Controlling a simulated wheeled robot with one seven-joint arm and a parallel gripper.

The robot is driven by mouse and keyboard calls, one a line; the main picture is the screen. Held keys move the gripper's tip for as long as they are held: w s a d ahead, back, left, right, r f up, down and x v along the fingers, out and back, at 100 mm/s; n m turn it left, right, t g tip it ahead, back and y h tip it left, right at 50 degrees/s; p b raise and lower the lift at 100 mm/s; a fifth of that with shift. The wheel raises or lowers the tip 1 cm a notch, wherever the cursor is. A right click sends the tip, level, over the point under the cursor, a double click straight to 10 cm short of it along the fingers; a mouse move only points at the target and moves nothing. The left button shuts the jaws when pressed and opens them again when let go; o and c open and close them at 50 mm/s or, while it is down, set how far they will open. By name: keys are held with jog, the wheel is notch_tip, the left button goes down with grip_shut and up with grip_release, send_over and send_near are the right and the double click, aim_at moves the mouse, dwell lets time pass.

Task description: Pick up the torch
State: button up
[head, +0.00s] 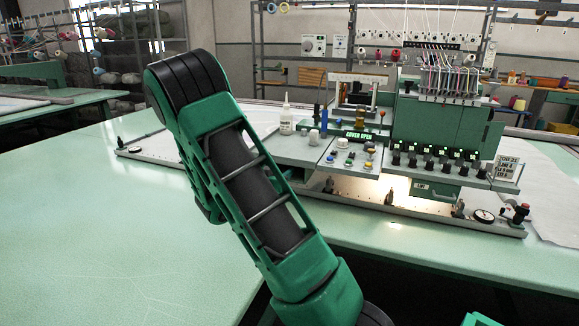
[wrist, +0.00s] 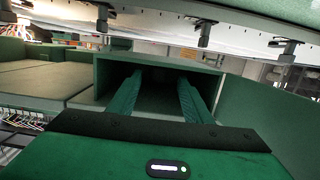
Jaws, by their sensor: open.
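I cannot make out a torch in either view. My gripper (wrist: 160,79) shows in the wrist view with its two green fingers apart and nothing visible between them. The fingers point toward the opening of a dark green box-like compartment (wrist: 104,76). I cannot tell whether the fingertips are inside it, and its interior is dim. In the head view my arm crosses the middle and hides part of the table and machine. My gripper does not clearly show there.
Clamps (wrist: 205,32) hang along the top of the wrist view. The table's left part is clear.

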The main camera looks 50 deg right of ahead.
aim_at(286, 167)
jog(key=shift+x, duration=2.95)
jog(key=shift+f, duration=0.15)
grip_shut()
